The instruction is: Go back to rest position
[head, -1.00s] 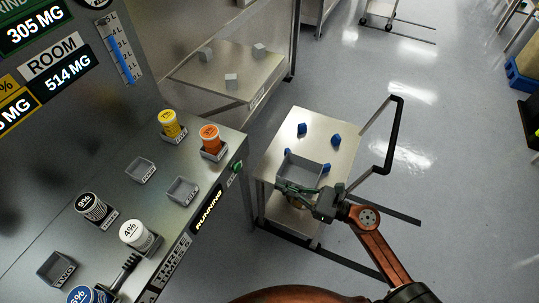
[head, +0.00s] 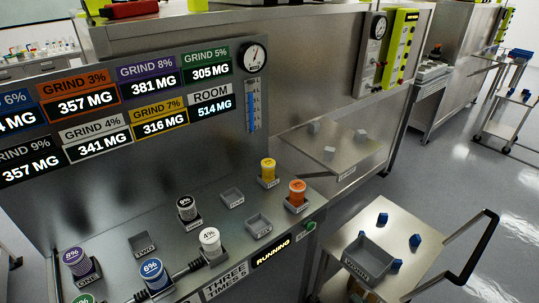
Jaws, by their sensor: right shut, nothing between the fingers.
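Most of my right arm is out of view. I cannot tell if the gripper touches the tray's near wall. My left gripper is not in view.
The steel cart (head: 385,217) carries several blue pieces around the tray and has a black handle (head: 478,250) at right. The console at left holds labelled jars, such as an orange one (head: 297,192), and empty holders.

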